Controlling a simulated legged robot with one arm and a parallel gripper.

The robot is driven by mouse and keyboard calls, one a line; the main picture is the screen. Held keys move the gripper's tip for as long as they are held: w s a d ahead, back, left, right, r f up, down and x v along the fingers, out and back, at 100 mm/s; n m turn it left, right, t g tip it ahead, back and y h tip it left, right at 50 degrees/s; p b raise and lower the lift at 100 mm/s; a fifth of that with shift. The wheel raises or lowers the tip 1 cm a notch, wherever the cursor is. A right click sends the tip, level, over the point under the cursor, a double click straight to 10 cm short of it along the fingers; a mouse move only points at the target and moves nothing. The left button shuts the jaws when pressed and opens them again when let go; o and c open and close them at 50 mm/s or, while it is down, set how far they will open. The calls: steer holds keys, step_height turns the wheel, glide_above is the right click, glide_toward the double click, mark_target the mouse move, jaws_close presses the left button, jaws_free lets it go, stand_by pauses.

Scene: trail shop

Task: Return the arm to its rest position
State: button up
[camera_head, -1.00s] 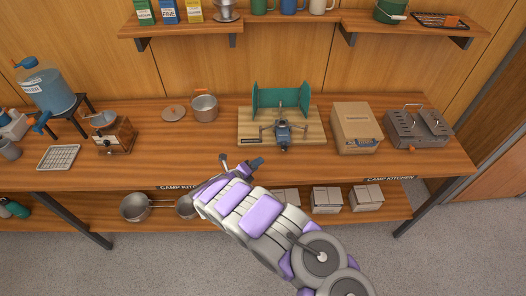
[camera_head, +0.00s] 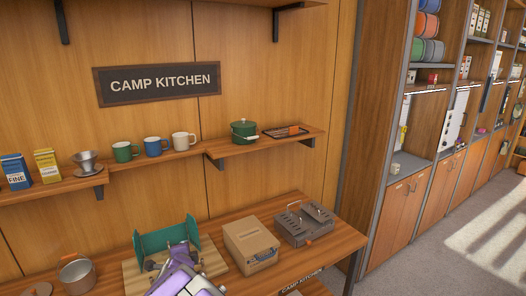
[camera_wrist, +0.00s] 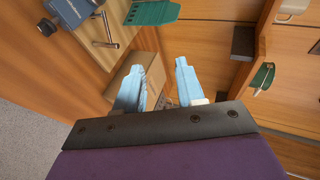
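My arm shows in purple and white at the bottom of the head view. My gripper (camera_wrist: 163,88) shows in the wrist view with its two light-blue fingers apart and nothing between them. In the head view the arm is in front of the camp stove on its wooden board (camera_head: 133,278), with the green windscreen (camera_head: 166,239) standing behind. The wrist view shows part of the blue-grey stove (camera_wrist: 72,12) and the green windscreen (camera_wrist: 152,12) at its top, apart from the fingers.
A cardboard box (camera_head: 250,246) and a grey two-burner stove (camera_head: 304,224) stand right of the board. A pot (camera_head: 77,276) stands left. Above, the wall shelf (camera_head: 262,143) holds mugs and a green pot (camera_head: 244,131). Floor is free at right, beside tall shelving (camera_head: 411,180).

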steer(key=s+d+r+n+g+b, duration=0.2)
steer(key=s+d+r+n+g, duration=0.15)
steer(key=s+d, duration=0.55)
steer(key=s+d+r+n+g+b, duration=0.2)
steer(key=s+d+n+g, duration=0.15)
steer(key=d, duration=0.95)
steer(key=s+d+f+n+g+h+b, duration=0.1)
steer(key=s+d, duration=0.5)
steer(key=s, duration=0.7)
steer(key=s+d+f+n+g+h+b, duration=0.1)
steer(key=s+d+n+g, duration=0.3)
steer(key=s, duration=0.9)
steer(key=s+d+f+n+g+b, duration=0.1)
steer(key=s+d+f+n+g, duration=0.1)
steer(key=s+d, duration=0.5)
steer(key=s, duration=0.6)
steer(key=shift+d+f+n+g+h, duration=0.25)
steer(key=shift+d+n+g+h, duration=0.05)
steer(key=shift+d+h, duration=0.1)
